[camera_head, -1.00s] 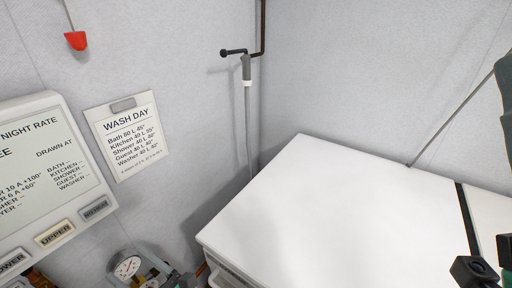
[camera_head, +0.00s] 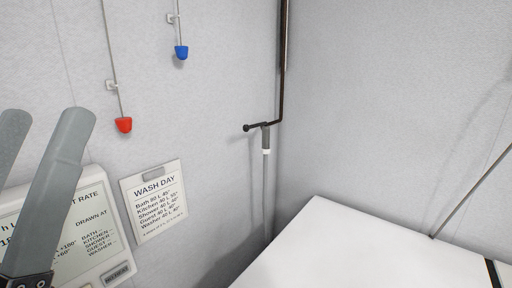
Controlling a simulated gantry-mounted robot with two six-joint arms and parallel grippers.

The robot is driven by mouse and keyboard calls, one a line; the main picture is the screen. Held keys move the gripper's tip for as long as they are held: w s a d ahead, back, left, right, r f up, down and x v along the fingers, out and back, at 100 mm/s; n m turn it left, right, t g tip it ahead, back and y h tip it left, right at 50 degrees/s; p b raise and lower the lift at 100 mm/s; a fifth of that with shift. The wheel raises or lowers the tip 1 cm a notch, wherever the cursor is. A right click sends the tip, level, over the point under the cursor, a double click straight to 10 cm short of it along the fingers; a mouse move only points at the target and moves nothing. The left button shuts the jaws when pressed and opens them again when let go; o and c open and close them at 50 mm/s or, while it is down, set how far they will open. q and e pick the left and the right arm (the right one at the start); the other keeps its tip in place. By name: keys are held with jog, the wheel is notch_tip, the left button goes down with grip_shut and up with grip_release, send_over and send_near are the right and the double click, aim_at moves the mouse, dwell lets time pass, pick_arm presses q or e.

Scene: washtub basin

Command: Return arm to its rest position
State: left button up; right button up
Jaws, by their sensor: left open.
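My left gripper (camera_head: 43,128) shows at the left edge of the head view. Its two long grey fingers point up and stand apart, with nothing between them. The fingers cover part of the white night rate panel (camera_head: 92,207) behind them. I cannot tell how far the gripper is from the panel. My right gripper is not in view.
A WASH DAY notice (camera_head: 153,203) hangs on the wall. A red pull (camera_head: 123,125) and a blue pull (camera_head: 181,53) hang on cords above. A dark pipe (camera_head: 283,60) runs down near the corner to a grey hose (camera_head: 266,190). A white flat top (camera_head: 350,252) fills the lower right.

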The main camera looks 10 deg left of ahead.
pick_arm(q)
notch_tip(320, 180, up, 37)
jog(key=w+p, duration=0.1)
jog(key=p, duration=3.7)
jog(key=shift+m+g+h, duration=0.3)
jog(key=shift+m+g, duration=0.1)
